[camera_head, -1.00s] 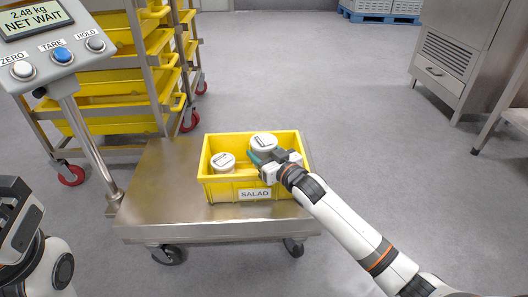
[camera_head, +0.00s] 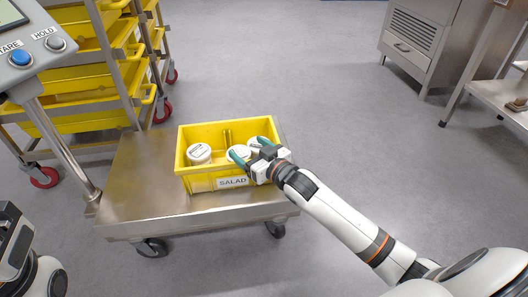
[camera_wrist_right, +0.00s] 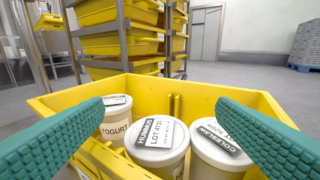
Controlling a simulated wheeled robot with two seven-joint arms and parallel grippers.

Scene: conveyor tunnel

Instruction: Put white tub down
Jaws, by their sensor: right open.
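My right gripper (camera_head: 252,151) is open over the right half of a yellow crate (camera_head: 205,184) labelled SALAD. Its teal fingers are spread wide in the right wrist view (camera_wrist_right: 167,108). Three white tubs stand upright in the crate: the yogurt tub (camera_wrist_right: 117,127) at left, the hummus tub (camera_wrist_right: 157,150) in the middle and the coleslaw tub (camera_wrist_right: 213,150) at right. In the head view, the yogurt tub (camera_head: 199,153) is clear, while the fingers partly cover the other two. Part of my left arm is at the lower left; its fingers are not seen.
The crate stands on a steel platform cart (camera_head: 135,190) with bare deck to its left. A scale display post (camera_head: 62,140) and a rack of yellow crates (camera_head: 95,75) stand at left. A steel cabinet (camera_head: 412,50) and table are at right. The floor between is clear.

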